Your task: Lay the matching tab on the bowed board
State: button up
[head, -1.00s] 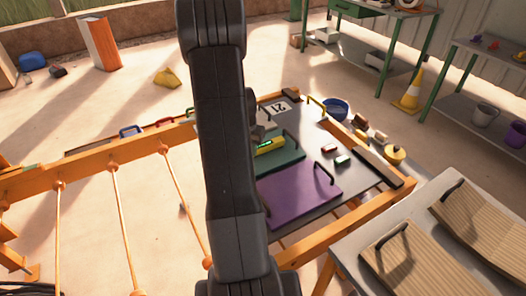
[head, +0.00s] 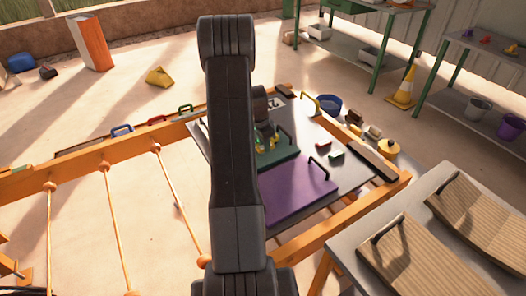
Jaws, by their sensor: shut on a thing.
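My gripper (head: 266,138) is over the teal board (head: 282,164), pointing down and shut on a yellow bar (head: 272,143) with a green patch, like a small level. The gripper covers most of the bar, and I cannot tell whether it touches the board. A purple board (head: 290,188) with a dark handle lies nearer. I cannot tell which board is bowed. My arm hides the left part of the boards.
An orange frame (head: 382,205) edges the dark table. A grey table (head: 345,245) with wooden boards is at front right. Strung orange rails are at left.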

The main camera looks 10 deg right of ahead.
aim_at(263, 147)
jog(key=shift+f, duration=2.15)
jog(key=shift+f, duration=0.2)
jog(key=o, duration=0.9)
jog(key=shift+r, duration=0.1)
jog(key=shift+o, duration=0.2)
jog(key=r, duration=0.4)
jog(key=a+r, duration=0.1)
jog(key=r, duration=0.7)
jog(key=shift+s+a+r, duration=0.1)
jog(key=shift+s+a, duration=0.25)
